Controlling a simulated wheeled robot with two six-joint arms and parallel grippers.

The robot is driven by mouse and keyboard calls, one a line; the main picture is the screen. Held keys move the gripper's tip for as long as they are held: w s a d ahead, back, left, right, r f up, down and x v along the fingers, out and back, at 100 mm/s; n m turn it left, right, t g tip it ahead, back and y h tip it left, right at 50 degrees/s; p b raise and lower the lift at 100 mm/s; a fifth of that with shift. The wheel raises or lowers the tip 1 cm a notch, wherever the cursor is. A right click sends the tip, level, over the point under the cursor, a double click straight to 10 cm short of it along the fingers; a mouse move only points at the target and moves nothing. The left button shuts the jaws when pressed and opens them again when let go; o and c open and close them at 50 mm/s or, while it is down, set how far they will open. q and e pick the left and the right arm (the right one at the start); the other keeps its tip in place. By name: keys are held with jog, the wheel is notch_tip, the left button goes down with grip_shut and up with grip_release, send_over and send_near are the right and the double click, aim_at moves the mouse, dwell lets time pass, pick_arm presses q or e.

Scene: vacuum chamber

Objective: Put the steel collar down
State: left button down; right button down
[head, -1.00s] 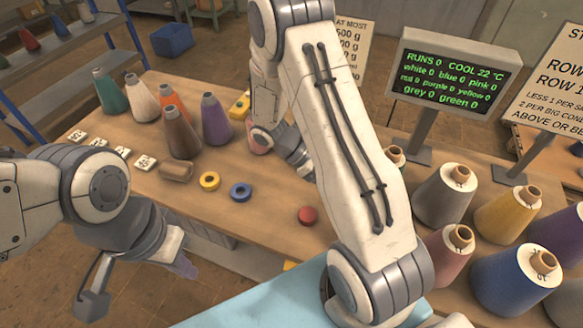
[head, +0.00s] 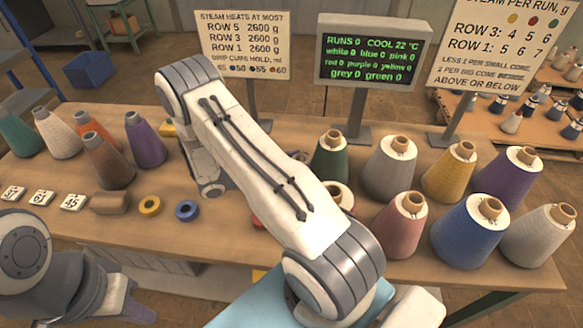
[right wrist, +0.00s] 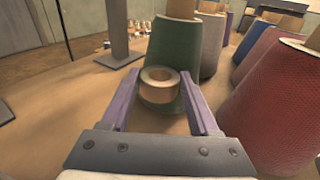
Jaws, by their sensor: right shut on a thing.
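The steel collar (right wrist: 160,86), a short thick ring with a round hole, sits between the purple fingertips of my right gripper (right wrist: 158,92) in the right wrist view. The gripper is shut on it, in front of a green cone (right wrist: 172,55).
Sign stands rise behind.

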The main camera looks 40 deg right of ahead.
notch_tip(320, 180, down, 3)
jog(key=shift+r, duration=0.1)
jog(key=shift+f+b, duration=0.4)
jog(key=shift+f, duration=0.25)
jog(key=shift+c, duration=0.6)
grip_release()
jog(key=shift+r, duration=0.1)
